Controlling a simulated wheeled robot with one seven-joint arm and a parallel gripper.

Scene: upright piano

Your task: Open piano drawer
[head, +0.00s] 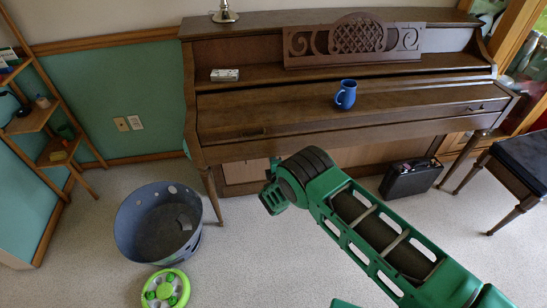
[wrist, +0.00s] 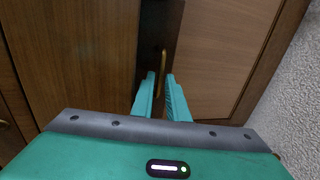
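The brown upright piano (head: 340,112) stands against the wall in the head view. A small handle (head: 476,107) shows at the right of its front. My gripper (head: 272,188) is below the left part of the piano's front edge. In the wrist view, my gripper (wrist: 160,76) has its two teal fingers apart, pointing at a dark strip of wood. A thin brass handle (wrist: 163,60) on that strip shows between the fingertips. I cannot tell whether either finger touches it. No open drawer gap shows. My arm hides part of the lower piano.
A blue mug (head: 345,95) and a small box (head: 224,75) are on the piano. A grey-blue bin (head: 135,240) and a green round toy (head: 165,290) are on the floor at left. A black case (head: 410,178) and a bench (head: 518,160) are at right.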

